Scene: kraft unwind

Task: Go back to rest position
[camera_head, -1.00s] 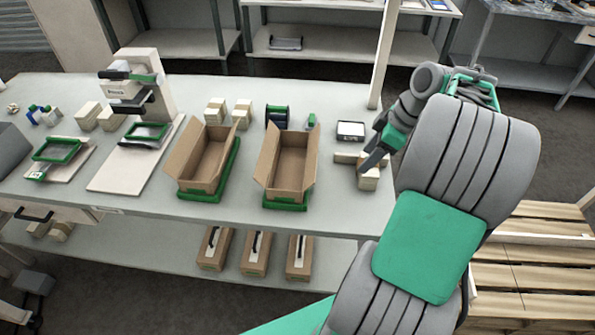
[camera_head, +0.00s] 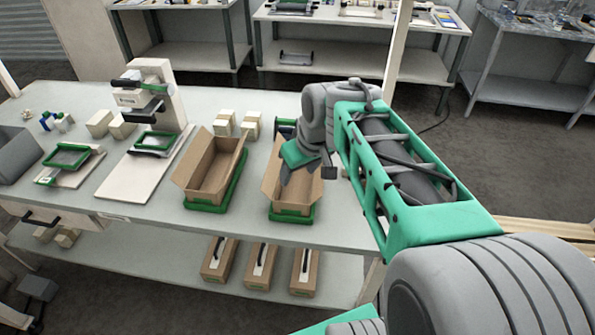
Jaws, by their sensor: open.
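My gripper (camera_head: 299,178) is at the upper right of the workbench (camera_head: 240,232), in front of or over the right cardboard box (camera_head: 292,197) in the picture. Its dark fingers point down and look apart, with nothing seen between them. The gripper hides part of that box's inside. My grey and green arm reaches in from the lower right and covers the bench's right end.
A left open box (camera_head: 208,170) stands on a green tray. Further left are a press-like stand (camera_head: 148,95), a green-framed fixture (camera_head: 68,157) and several small pale blocks (camera_head: 100,123). Wooden pallets (camera_head: 545,228) lie at the right. Shelving stands behind.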

